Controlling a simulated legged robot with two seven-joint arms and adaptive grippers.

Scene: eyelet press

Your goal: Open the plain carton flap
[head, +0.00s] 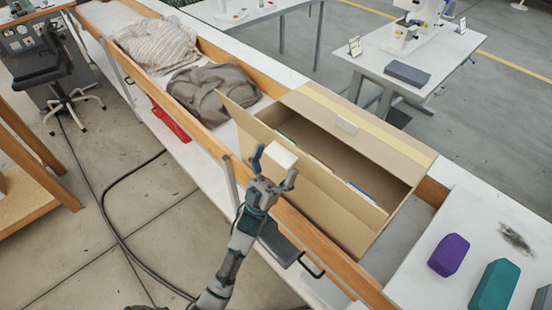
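A plain brown carton (300,188) stands in the wood-edged bench channel, its top open and its dark inside partly visible. Its near flap (330,185) leans outward toward me. My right gripper is not in view.
A grey cloth bundle (212,92) and a striped one (157,42) lie left of the carton. Purple (449,254) and teal (494,286) blocks sit on the white surface at right. The wooden rail (200,130) runs along the near edge.

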